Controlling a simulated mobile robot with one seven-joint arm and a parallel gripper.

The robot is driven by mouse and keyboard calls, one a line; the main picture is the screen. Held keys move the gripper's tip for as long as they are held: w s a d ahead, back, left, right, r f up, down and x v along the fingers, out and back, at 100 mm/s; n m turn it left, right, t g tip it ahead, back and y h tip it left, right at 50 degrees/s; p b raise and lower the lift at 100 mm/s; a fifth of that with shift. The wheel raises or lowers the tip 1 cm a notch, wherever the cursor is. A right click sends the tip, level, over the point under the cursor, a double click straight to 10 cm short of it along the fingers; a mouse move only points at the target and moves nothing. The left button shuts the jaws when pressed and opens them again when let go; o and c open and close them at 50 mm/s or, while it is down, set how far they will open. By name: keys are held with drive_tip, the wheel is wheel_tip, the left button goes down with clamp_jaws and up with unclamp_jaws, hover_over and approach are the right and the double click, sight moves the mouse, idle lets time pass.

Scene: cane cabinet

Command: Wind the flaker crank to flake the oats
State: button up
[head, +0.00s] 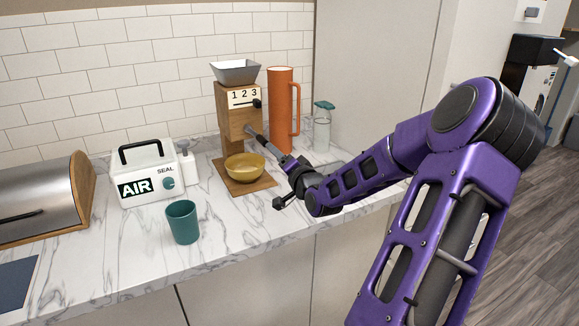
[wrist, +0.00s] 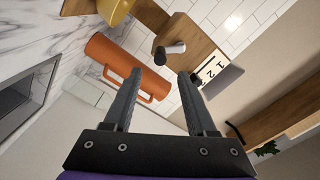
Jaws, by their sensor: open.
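The oat flaker (head: 233,124) is a wooden tower with a grey hopper (head: 236,71) on top and a "1 2 3" label. A yellow bowl (head: 244,167) sits on its wooden base. In the wrist view the flaker body (wrist: 187,35) shows a short crank (wrist: 175,47) with a dark knob, just beyond the fingertips and roughly between them. My gripper (wrist: 159,74) is open and empty, fingers pointing at the crank. In the head view my gripper (head: 251,130) reaches the flaker's front right side, and the crank is hard to make out there.
An orange jug (head: 281,108) stands close right of the flaker, with a glass jar (head: 322,128) beyond it. A white "AIR" sealer box (head: 146,172), a teal cup (head: 183,222) and a bread bin (head: 45,200) stand to the left. The counter's front middle is clear.

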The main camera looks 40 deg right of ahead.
drive_tip(key=v, duration=0.7)
drive_tip(key=shift+s, duration=0.2)
